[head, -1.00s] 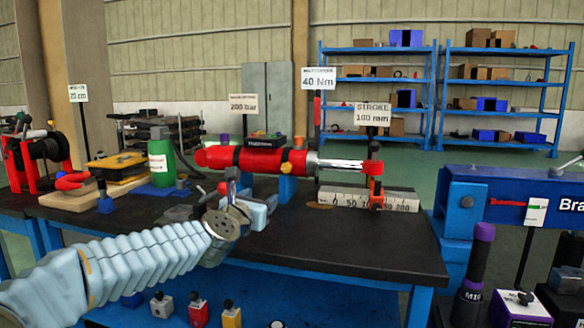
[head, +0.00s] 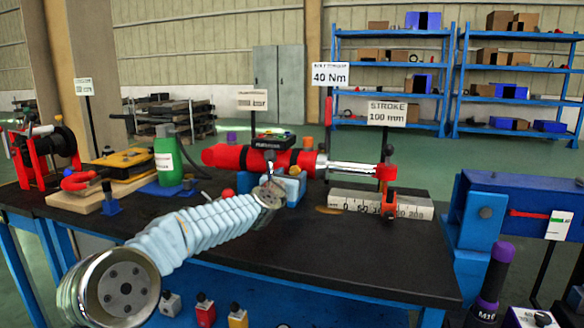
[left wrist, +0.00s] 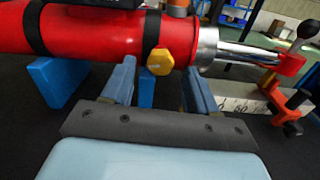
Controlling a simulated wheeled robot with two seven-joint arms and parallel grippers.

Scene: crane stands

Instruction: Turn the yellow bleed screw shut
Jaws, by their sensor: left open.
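The yellow bleed screw (left wrist: 160,62) is a hexagonal head on the near side of the red cylinder (left wrist: 100,30), close to its silver collar. In the head view the red cylinder (head: 228,157) lies level on the bench, and my left wrist hides the screw. My left gripper (left wrist: 158,72) is open, with one finger left and one right of the screw head. Gaps show between both fingers and the screw in the left wrist view. In the head view the left gripper (head: 284,186) is in front of the cylinder, partly hidden by its wrist. My right gripper is not in view.
Blue supports (left wrist: 60,80) hold the cylinder. A scale block (head: 345,200) and a red rod-end bracket (head: 388,203) stand to the right. A green bottle (head: 168,160) stands to the left. The front of the black bench (head: 330,255) is clear.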

